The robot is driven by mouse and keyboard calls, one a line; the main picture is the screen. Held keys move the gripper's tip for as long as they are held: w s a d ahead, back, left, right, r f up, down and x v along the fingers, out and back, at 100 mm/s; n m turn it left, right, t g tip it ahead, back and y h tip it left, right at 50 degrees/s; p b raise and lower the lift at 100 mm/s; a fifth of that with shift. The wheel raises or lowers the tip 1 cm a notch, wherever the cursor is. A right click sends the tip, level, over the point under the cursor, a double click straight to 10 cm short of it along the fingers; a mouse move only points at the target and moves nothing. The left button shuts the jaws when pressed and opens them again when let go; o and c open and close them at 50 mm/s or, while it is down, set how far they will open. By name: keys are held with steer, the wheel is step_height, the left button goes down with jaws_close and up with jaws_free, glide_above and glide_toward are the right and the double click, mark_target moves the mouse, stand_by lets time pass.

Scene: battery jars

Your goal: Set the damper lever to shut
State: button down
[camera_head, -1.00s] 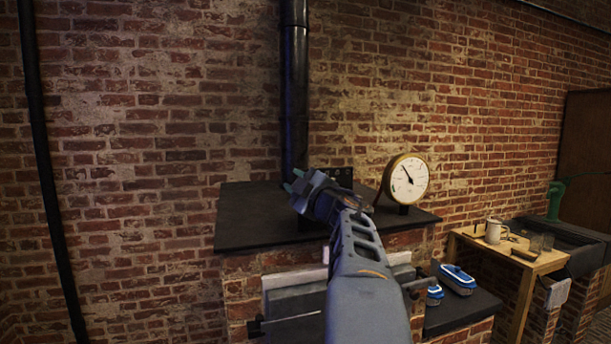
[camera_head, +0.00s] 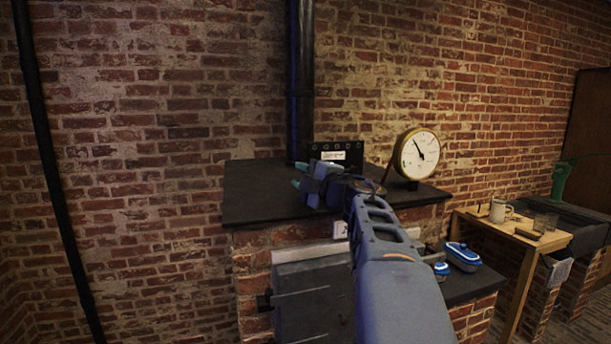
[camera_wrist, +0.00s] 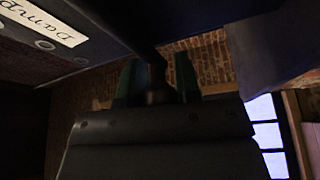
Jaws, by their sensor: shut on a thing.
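The damper's dark upright plate (camera_head: 350,155) with a white label stands at the back of the stove top, by the black flue pipe. In the wrist view its label (camera_wrist: 42,20) shows the letters "Damp" upside down. My gripper (camera_head: 297,175) is in front of and left of the plate, over the stove top. In the wrist view its green fingertips (camera_wrist: 157,80) stand either side of a dark rod, the damper lever (camera_wrist: 155,70), and are shut on it. In the head view the lever is hidden by my gripper, so its setting cannot be told.
A round brass gauge (camera_head: 416,154) stands right of the plate, close to my arm. The black stove top (camera_head: 250,195) is bare at left. Blue-and-white containers (camera_head: 462,256) sit on a lower ledge at right.

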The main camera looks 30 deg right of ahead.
steer(key=shift+f, duration=0.15)
steer(key=c, duration=0.8)
jaws_free()
steer(key=shift+s, duration=0.1)
steer(key=s, duration=0.4)
steer(key=s+b, duration=0.1)
steer(key=s, duration=0.4)
steer(key=s+d+f+b, duration=0.1)
steer(key=s, duration=0.3)
steer(key=shift+s+d+f, duration=0.1)
steer(key=shift+s, duration=0.15)
